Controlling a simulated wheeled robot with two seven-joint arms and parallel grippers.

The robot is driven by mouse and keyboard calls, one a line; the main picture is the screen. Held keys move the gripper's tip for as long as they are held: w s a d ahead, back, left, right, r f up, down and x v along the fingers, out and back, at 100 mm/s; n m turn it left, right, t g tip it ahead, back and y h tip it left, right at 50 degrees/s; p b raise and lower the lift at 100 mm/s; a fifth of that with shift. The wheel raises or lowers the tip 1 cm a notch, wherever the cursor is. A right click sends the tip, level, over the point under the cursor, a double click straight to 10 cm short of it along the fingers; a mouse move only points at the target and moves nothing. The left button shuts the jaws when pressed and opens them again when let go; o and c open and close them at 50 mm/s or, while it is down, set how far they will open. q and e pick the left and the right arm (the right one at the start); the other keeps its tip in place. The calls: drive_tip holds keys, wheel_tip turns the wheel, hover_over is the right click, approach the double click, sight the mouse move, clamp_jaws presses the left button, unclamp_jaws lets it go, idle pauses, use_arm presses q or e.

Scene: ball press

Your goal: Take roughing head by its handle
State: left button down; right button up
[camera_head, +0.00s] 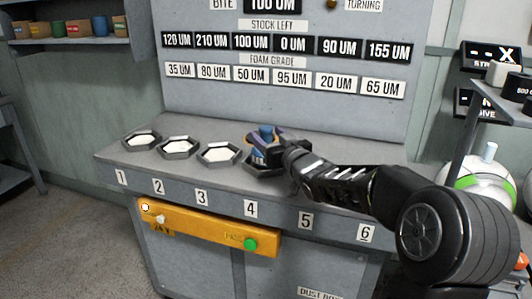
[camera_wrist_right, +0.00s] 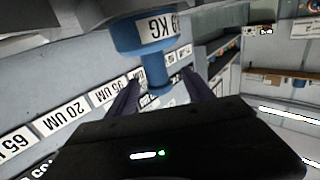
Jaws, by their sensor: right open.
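A blue handle (camera_head: 265,131) stands up at station 4 on the bench, above a dark tray-like base (camera_head: 262,160); I take it to be the roughing head's handle. My right gripper (camera_head: 268,142) reaches in from the right at this handle and partly hides what is below. In the right wrist view, a blue body (camera_wrist_right: 130,34) with a label ending in KG narrows to a blue stem (camera_wrist_right: 156,70). The open fingers of my right gripper (camera_wrist_right: 160,92) stand on either side of the stem. Contact cannot be told. My left gripper is not in view.
Several dark hexagonal trays with pale insides, such as the one at station 3 (camera_head: 219,154), stand left of the handle. A yellow panel (camera_head: 205,228) with a green button (camera_head: 250,244) is on the bench front. A shelf (camera_head: 470,118) stands at the right.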

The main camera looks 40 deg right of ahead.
sight(261, 126)
drive_tip(key=w, duration=0.2)
drive_tip(key=w+d, duration=0.1)
drive_tip(key=w, duration=0.2)
drive_tip(key=shift+d+r, duration=0.15)
drive_tip(key=shift+r, duration=0.05)
drive_tip(key=shift+c, duration=0.3)
clamp_jaws()
idle(0.6)
idle(0.7)
drive_tip(key=shift+r, duration=0.2)
